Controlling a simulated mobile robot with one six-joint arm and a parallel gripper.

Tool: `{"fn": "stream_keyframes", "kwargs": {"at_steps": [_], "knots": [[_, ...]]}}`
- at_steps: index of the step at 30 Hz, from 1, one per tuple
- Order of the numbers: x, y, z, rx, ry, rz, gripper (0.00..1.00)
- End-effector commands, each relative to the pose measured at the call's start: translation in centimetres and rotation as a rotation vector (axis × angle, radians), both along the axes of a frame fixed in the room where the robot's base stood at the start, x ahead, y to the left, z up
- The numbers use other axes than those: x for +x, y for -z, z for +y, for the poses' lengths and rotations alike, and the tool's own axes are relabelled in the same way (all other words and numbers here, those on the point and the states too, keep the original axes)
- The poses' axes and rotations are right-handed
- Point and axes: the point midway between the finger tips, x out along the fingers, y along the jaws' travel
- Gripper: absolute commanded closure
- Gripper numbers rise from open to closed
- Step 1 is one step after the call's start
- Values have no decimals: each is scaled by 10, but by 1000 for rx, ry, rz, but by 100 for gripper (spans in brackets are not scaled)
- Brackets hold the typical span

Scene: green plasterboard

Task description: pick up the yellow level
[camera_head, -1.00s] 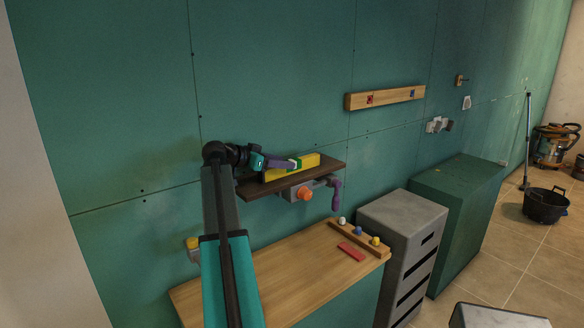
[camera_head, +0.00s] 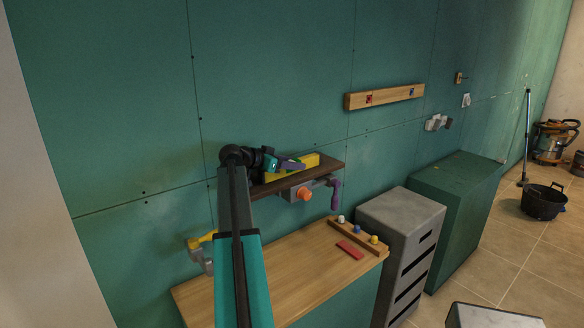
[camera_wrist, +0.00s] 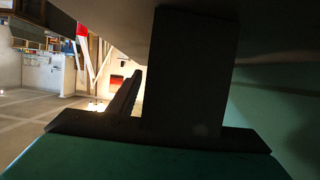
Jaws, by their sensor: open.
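The yellow level (camera_head: 309,162) lies along the dark shelf (camera_head: 322,173) on the green wall in the head view, partly hidden by my gripper. In the wrist view a dark finger (camera_wrist: 122,97) shows beside a wide dark shape that I cannot identify; the level is not recognisable there.
Below the shelf are an orange knob (camera_head: 304,194) and a purple handle (camera_head: 336,193). A wooden worktop (camera_head: 290,262) holds a rail with coloured knobs (camera_head: 358,232) and a red block (camera_head: 349,249). A grey drawer unit (camera_head: 400,225) stands to the right. A wooden wall rail (camera_head: 385,97) hangs above.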

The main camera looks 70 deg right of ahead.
Motion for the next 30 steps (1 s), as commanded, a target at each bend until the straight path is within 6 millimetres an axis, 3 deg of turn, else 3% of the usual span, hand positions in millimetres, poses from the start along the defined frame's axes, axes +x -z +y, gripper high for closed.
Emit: {"fn": "stream_keyframes", "kwargs": {"at_steps": [10, 18, 30], "knots": [[1, 0, 1, 1, 0, 1, 56], [1, 0, 1, 1, 0, 1, 100], [1, -3, 0, -1, -1, 1, 100]]}}
